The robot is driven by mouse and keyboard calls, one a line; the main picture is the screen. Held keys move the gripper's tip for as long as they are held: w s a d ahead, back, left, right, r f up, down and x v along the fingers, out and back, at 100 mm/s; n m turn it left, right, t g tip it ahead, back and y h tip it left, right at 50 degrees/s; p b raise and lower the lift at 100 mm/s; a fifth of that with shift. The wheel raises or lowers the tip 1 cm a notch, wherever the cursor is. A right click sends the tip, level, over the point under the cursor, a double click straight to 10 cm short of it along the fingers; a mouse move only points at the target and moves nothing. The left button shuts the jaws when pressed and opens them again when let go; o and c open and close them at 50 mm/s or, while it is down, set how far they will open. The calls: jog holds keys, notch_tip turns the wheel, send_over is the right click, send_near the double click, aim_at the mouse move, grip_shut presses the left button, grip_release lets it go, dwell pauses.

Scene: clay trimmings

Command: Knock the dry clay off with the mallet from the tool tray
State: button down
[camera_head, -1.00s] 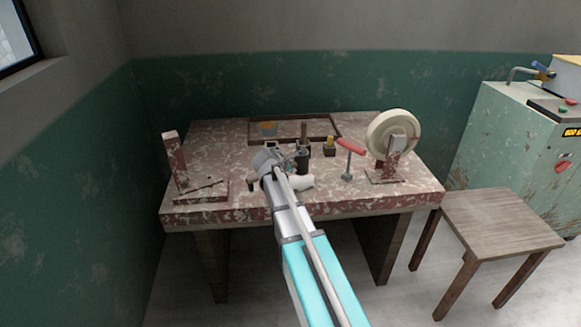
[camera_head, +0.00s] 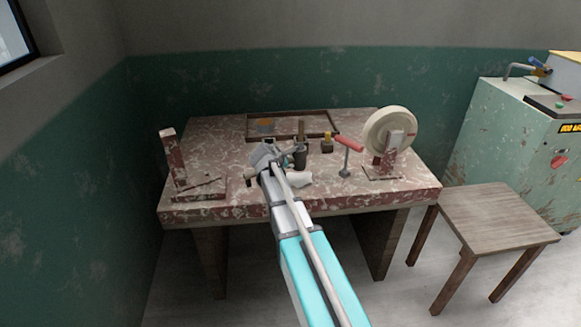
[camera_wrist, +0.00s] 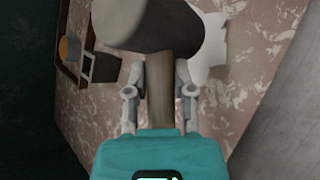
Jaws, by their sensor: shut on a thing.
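My gripper (camera_head: 266,155) reaches over the middle of the worktable in the head view. In the wrist view my gripper (camera_wrist: 160,92) is shut on the wooden handle of the mallet (camera_wrist: 161,75). The mallet's thick grey-brown head lies beyond the fingertips, at the top of the picture. In the head view the mallet is mostly hidden by my gripper. The tool tray (camera_head: 333,128), a dark-framed shallow tray, lies at the back of the table. I cannot make out the dry clay for certain.
A white lump (camera_head: 300,179) lies beside my gripper. A dark pot (camera_head: 300,158), a small brush-like block (camera_head: 326,144) and a red-handled tool (camera_head: 349,144) stand nearby. A pale wheel (camera_head: 385,132) stands right, a bracket (camera_head: 175,163) left.

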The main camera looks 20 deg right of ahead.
jog(key=shift+w+f+m+b, duration=0.1)
jog(key=shift+f+m+b, duration=0.2)
jog(key=shift+f+b, duration=0.95)
jog(key=shift+f, duration=0.1)
notch_tip(320, 180, down, 3)
jog(key=b, duration=0.3)
jog(key=shift+f, duration=0.1)
notch_tip(320, 180, up, 6)
jog(key=p, duration=0.6)
jog(key=shift+r, duration=0.25)
jog(key=shift+f, duration=0.25)
jog(key=shift+f+b, duration=1.4)
jog(key=shift+f, duration=0.1)
notch_tip(320, 180, down, 3)
jog(key=b, duration=0.3)
jog(key=shift+f+b, duration=0.2)
jog(key=shift+b, duration=0.15)
